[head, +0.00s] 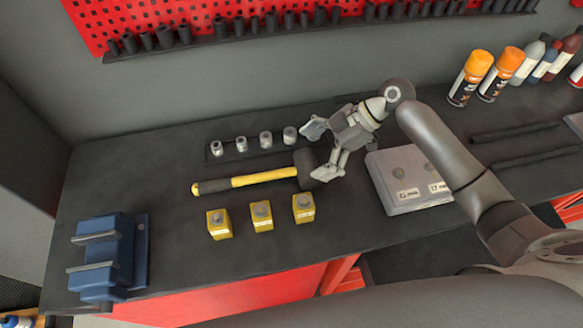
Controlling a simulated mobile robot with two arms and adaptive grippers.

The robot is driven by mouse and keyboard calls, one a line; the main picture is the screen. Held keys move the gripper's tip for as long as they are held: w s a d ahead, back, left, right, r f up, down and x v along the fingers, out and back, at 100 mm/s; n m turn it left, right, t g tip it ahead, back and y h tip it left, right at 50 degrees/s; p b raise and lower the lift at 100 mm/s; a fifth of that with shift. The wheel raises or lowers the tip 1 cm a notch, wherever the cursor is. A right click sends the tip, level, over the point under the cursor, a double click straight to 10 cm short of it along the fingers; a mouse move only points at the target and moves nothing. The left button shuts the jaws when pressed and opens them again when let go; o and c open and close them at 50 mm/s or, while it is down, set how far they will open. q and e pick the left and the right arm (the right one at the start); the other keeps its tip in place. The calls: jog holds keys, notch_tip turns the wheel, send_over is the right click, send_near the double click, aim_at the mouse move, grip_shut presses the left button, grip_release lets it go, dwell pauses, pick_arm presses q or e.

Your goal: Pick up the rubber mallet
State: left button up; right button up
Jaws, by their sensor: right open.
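The rubber mallet (264,177) lies flat on the dark workbench (170,250). It has a yellow and black handle pointing left and a black head (306,168) at its right end. My right gripper (318,153) is open, with its fingers spread at the right side of the mallet head. One finger is beyond the head and the other is near its right edge. I cannot tell whether either finger touches the head. The gripper partly hides the head's right side. My left gripper is not in view.
Several metal sockets (241,144) stand in a row behind the mallet. Yellow blocks (261,215) stand in front of it. A grey labelled box (400,205) is right of the gripper. A blue vise (108,256) is at the left. Orange-capped spray cans (470,78) stand at the back right.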

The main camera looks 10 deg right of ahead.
aim_at(294, 169)
jog(key=shift+x, duration=0.85)
jog(key=p+x, duration=0.3)
jog(key=x, duration=0.1)
jog(key=shift+a+f, duration=0.15)
jog(key=shift+f, duration=0.3)
jog(key=shift+a+f, duration=0.2)
jog(key=shift+f, duration=0.1)
jog(key=shift+d, duration=0.1)
jog(key=shift+c, duration=0.4)
jog(key=shift+c, duration=1.3)
jog(key=c, duration=0.7)
jog(key=shift+r, duration=0.1)
jog(key=shift+c, duration=0.5)
